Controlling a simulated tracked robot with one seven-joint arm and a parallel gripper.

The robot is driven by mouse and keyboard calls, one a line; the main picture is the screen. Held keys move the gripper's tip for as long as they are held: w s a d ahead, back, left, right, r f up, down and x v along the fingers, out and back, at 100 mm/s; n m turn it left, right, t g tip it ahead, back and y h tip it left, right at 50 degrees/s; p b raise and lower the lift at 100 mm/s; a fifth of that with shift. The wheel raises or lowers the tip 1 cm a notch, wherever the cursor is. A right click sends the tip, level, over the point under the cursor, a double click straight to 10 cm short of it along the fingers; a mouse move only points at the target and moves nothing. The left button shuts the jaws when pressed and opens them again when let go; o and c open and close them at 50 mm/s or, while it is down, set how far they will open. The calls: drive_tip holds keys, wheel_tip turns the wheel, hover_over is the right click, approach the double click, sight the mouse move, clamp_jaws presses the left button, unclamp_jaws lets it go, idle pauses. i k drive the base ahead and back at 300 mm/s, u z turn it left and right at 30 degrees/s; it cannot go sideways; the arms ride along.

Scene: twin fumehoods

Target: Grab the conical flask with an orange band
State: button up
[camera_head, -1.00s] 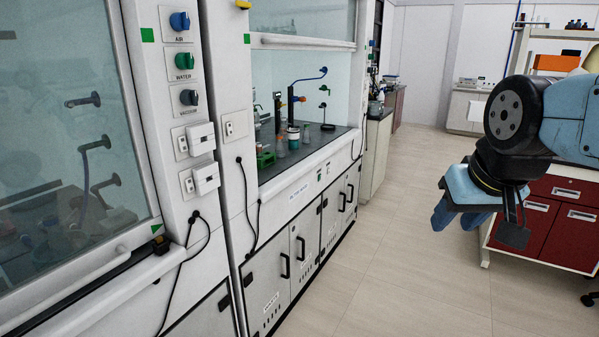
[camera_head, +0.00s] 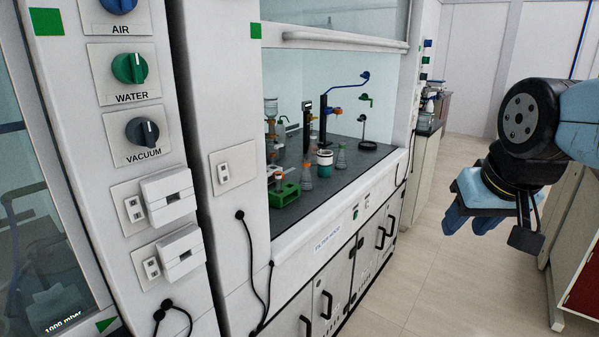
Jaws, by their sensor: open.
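A small clear conical flask (camera_head: 307,180) stands upright on the dark worktop of the open fumehood, with what looks like an orange band near its neck. A second conical flask (camera_head: 341,159) with a green band stands behind it to the right. My gripper (camera_head: 469,221) hangs at the right of the picture, open and empty, with its blue fingers pointing down. It is outside the fumehood, over the aisle and well apart from both flasks.
A green rack (camera_head: 284,194) and a white and teal container (camera_head: 325,164) stand close to the flask. A raised sash (camera_head: 340,40) bounds the opening above. Fumehood side panels (camera_head: 229,120) rise at the left. The aisle floor (camera_head: 430,285) is clear.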

sight(306, 182)
drive_tip(key=u, duration=0.05)
drive_tip(key=i, duration=1.05)
drive_tip(key=u, duration=0.1)
